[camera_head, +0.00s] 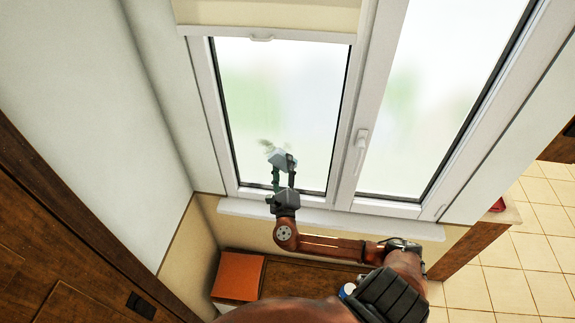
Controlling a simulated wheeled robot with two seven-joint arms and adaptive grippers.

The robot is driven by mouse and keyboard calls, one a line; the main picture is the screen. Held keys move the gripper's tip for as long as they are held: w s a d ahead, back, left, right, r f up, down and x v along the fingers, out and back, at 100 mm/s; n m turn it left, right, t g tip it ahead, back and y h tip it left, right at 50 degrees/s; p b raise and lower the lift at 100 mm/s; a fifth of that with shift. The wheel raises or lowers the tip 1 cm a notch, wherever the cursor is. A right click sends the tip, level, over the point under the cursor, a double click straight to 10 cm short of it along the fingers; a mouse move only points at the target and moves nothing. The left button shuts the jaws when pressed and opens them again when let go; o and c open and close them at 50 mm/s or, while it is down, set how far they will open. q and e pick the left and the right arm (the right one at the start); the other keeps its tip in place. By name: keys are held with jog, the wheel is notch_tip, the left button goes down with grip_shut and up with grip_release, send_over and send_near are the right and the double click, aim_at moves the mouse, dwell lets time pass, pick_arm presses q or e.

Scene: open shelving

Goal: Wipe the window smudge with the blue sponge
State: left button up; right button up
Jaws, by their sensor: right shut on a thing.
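My right gripper (284,170) reaches up in front of the left window pane (270,80). It is shut on the blue sponge (281,157), which looks pale grey-blue here and sits between the fingertips. The window smudge (266,143) is a small grey-green mark on the lower part of the left pane. It shows just above and to the left of the sponge. The sponge is at or very near the glass; I cannot tell whether they touch. The sponge may hide part of the smudge. My left gripper is not in view.
A white sill (335,217) runs below the window. The right pane (425,100) has a white handle (360,150) on its frame. Below the sill are an orange-brown box (238,276) and a wooden surface. A pale wall stands at left, and tiled floor shows at right.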

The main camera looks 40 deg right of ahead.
jog(key=shift+w+a+p, duration=0.45)
jog(key=shift+w+a, duration=0.75)
jog(key=shift+w, duration=0.25)
jog(key=shift+w+a+p, duration=0.4)
jog(key=shift+w+a, duration=0.75)
jog(key=shift+w, duration=0.25)
